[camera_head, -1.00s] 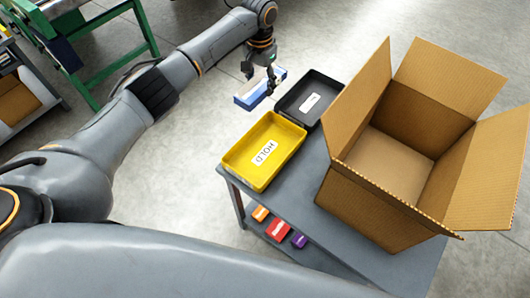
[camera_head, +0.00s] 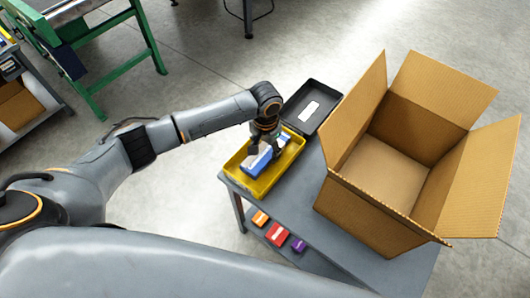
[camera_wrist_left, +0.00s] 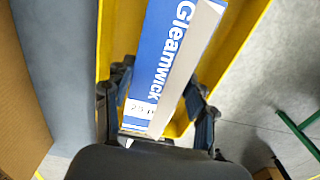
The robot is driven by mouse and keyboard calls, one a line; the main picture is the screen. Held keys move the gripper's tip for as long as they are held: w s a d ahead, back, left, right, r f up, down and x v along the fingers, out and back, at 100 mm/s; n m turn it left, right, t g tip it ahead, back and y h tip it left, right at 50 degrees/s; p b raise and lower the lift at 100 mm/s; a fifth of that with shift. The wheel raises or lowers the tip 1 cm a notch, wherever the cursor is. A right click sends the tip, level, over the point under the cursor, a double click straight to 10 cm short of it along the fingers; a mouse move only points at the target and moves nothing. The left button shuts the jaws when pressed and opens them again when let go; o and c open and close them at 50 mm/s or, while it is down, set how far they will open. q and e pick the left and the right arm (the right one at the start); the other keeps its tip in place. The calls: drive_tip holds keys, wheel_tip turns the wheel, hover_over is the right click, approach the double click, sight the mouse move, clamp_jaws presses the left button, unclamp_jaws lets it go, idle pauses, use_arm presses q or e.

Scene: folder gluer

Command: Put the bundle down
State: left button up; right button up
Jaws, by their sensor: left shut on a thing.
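The bundle (camera_head: 256,164) is a blue and white flat carton stack; in the left wrist view the bundle (camera_wrist_left: 172,62) shows the word "Gleamwick". My left gripper (camera_head: 264,148) is shut on it, with one finger on each side in the left wrist view (camera_wrist_left: 158,98). The bundle is over or inside the yellow tray (camera_head: 291,151), within its rim in the head view. I cannot tell whether it touches the tray floor. The tray's HOLD label is hidden behind the gripper and bundle. My right gripper is not in view.
A black tray (camera_head: 325,92) with a white label lies behind the yellow one on the grey cart (camera_head: 290,210). A large open cardboard box (camera_head: 365,210) stands to the right. Small orange, red and purple boxes (camera_head: 277,234) sit on the lower shelf.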

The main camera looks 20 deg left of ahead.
sight(265, 151)
use_arm(q)
drive_tip(key=shift+w+a+f, duration=0.1)
drive_tip(key=shift+f, duration=1.25)
drive_tip(key=shift+f, duration=0.1)
drive_tip(key=o, duration=1.3)
wheel_tip(265, 151, up, 12)
drive_tip(key=shift+r+p, duration=0.15)
drive_tip(key=shift+p, duration=0.15)
